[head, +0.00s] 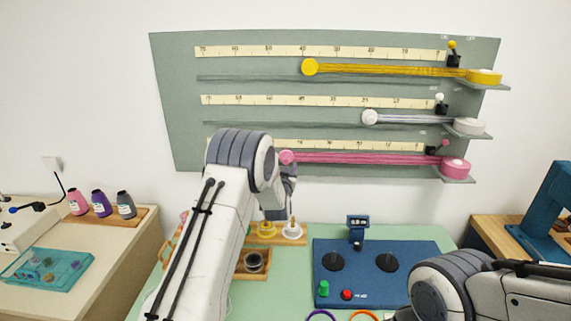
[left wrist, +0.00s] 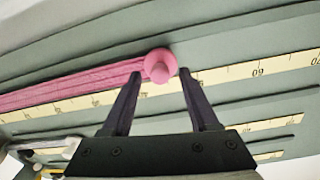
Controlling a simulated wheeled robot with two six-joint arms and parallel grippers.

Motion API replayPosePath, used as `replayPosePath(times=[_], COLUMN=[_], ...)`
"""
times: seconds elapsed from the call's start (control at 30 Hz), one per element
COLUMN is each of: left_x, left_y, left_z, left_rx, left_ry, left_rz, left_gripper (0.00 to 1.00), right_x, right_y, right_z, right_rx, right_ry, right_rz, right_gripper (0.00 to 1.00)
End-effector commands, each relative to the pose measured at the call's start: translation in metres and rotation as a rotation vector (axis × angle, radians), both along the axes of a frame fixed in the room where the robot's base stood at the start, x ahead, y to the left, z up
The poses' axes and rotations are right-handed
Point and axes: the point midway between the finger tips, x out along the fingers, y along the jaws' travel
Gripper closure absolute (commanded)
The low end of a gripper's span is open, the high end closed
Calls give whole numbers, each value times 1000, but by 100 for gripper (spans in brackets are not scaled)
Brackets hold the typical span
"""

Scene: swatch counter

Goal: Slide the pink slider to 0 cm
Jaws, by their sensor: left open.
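The pink slider is a round knob (head: 287,157) on the lowest track of the wall board, with a pink ribbon (head: 370,159) stretched from it to a pink roll (head: 455,168) at the right. The knob also shows in the left wrist view (left wrist: 160,66), a few marks from the 60 on the pale ruler (left wrist: 235,75). My left gripper (left wrist: 161,72) is open, with one fingertip on each side of the knob; I cannot tell if either touches. In the head view my left arm hides part of the lowest ruler (head: 350,145). My right gripper is out of view.
Yellow (head: 310,67) and white (head: 370,117) sliders sit on the tracks above. A small dark lever (head: 434,150) stands near the pink roll. Below are a blue control panel (head: 335,245) and spools on wooden trays (head: 262,275). The pink track right of the knob looks unobstructed.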

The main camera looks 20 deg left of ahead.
Motion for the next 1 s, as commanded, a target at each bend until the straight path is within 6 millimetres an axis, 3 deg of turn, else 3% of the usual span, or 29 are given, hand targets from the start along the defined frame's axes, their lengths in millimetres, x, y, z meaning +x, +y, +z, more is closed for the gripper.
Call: replayPosePath(times=[0.17,0.27,0.33,0.37,1.0], left_x=[0,0,0,0,0], left_y=[0,0,0,0,0], left_z=[0,0,0,0,0], left_rx=[0,0,0,0,0], left_ry=[0,0,0,0,-1], left_rz=[0,0,0,0,0], left_gripper=[40,70,97,100,100], right_x=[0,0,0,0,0], right_y=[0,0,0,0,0], right_z=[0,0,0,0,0], right_rx=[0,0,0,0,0], right_ry=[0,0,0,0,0], right_rz=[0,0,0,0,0], right_gripper=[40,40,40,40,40])
